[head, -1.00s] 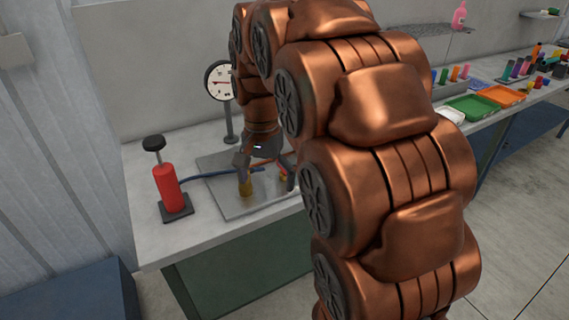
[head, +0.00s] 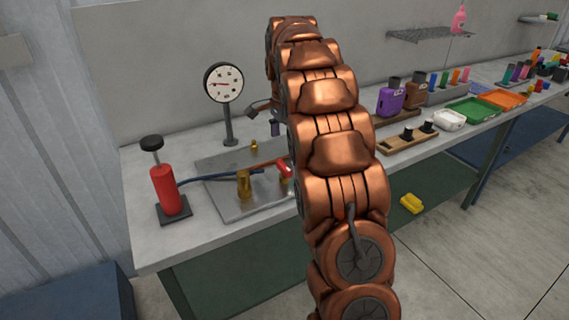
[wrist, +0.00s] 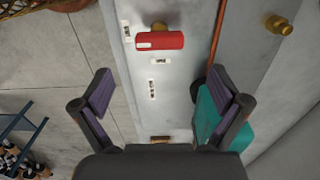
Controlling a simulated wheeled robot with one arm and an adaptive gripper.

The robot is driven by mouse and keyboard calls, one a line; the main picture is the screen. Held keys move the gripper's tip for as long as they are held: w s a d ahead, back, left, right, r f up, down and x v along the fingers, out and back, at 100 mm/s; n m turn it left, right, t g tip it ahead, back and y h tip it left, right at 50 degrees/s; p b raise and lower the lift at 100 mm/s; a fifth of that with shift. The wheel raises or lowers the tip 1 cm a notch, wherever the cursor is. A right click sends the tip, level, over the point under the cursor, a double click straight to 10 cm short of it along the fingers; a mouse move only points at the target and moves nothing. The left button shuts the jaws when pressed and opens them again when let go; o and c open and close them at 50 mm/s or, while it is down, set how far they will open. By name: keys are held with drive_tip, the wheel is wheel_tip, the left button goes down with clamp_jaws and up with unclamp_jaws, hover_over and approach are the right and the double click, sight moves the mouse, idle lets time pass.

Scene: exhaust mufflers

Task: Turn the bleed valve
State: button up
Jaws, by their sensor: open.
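The bleed valve appears to be the red bar handle (wrist: 160,41) on a brass stem, lying crosswise near the top of the wrist view. In the head view its red handle (head: 284,168) shows at the right of the metal plate (head: 222,208), partly hidden by my arm. My gripper (wrist: 162,95) is open and empty, with its dark fingers wide apart. The red handle lies beyond the fingertips and is not between them. In the head view my gripper (head: 267,118) is raised above the back of the plate, apart from the handle and partly hidden.
A round gauge (head: 223,84) stands behind the plate. A red pump (head: 165,189) with a black knob stands at left, with a blue hose. Brass fittings (head: 244,184) rise from the plate. A teal block (wrist: 209,110) lies near the right finger. Small white labels surround the handle.

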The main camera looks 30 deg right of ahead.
sight(284, 165)
drive_tip(key=shift+f+p, duration=0.6)
drive_tip(key=shift+f, duration=3.1)
drive_tip(key=shift+c, duration=0.3)
drive_tip(key=c, duration=1.1)
drive_tip(key=n+b, duration=0.2)
drive_tip(key=n, duration=0.1)
drive_tip(key=shift+a+f+n, duration=0.1)
drive_tip(key=shift+n, duration=0.2)
drive_tip(key=n+b, duration=0.1)
drive_tip(key=n, duration=0.4)
drive_tip(key=shift+n+b, duration=0.3)
drive_tip(key=shift+b, duration=0.1)
drive_tip(key=n, duration=0.4)
drive_tip(key=shift+b, duration=0.35)
drive_tip(key=shift+n, duration=2.4)
